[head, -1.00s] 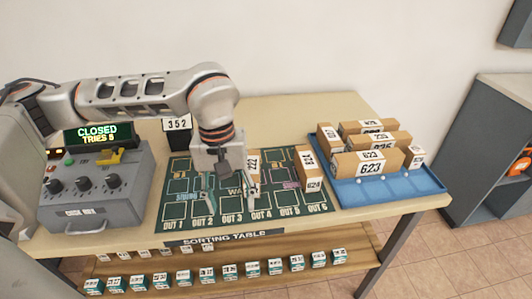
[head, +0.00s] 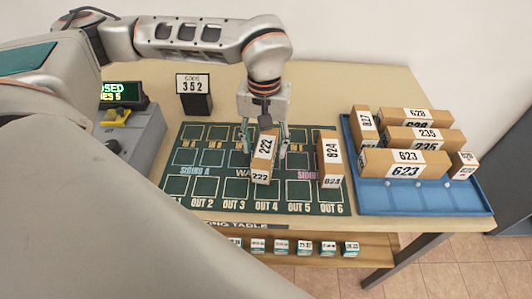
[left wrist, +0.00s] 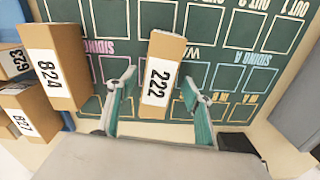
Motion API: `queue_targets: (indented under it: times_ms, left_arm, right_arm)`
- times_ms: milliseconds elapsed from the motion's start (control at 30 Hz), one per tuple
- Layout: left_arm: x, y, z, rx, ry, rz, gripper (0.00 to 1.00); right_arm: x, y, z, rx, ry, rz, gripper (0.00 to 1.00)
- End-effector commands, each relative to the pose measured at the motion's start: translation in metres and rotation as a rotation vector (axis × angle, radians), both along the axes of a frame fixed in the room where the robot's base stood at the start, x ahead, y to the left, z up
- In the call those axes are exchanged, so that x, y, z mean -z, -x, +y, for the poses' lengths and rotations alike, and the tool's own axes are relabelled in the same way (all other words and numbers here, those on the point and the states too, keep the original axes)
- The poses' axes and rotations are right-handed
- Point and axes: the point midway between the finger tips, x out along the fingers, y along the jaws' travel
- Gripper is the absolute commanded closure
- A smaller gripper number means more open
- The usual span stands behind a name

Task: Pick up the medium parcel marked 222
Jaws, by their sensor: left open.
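The brown parcel marked 222 (head: 264,160) stands on the green sorting mat (head: 205,184), around the OUT 4 column. My left gripper (head: 265,138) is open over its far end, with a finger on each side. In the left wrist view, the parcel 222 (left wrist: 162,75) lies between the two teal fingers (left wrist: 158,98), with a visible gap on each side. It does not look gripped. My right gripper is not in view.
Parcel 824 (head: 330,162) stands just right of parcel 222. A blue tray (head: 420,200) holds several parcels, including 623 (head: 404,163). A sign reading 352 (head: 193,96) stands behind the mat. A grey control box (head: 135,135) is at the left.

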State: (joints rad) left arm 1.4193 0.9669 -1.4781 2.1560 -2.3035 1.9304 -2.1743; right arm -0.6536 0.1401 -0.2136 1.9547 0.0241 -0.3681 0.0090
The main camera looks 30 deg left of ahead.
Motion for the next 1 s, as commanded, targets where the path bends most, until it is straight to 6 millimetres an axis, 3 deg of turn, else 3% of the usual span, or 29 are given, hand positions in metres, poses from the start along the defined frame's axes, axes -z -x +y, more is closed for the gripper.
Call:
queue_targets:
  times_ms: [200, 500, 700, 1000]
  left_arm:
    - [0.029, -0.001, -0.001, -0.001, 0.000, 0.002, 0.49]
    - [0.033, -0.002, -0.001, -0.001, 0.001, 0.000, 0.49]
    - [0.032, -0.002, -0.001, -0.001, 0.000, 0.000, 0.97]
    - [0.031, -0.002, -0.001, -0.001, 0.001, -0.001, 0.97]
  right_arm:
    - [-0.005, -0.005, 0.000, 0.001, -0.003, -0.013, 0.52]
    - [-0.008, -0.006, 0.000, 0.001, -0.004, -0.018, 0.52]
    - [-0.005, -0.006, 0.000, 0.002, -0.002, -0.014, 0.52]
    - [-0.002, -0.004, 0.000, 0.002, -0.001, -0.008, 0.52]
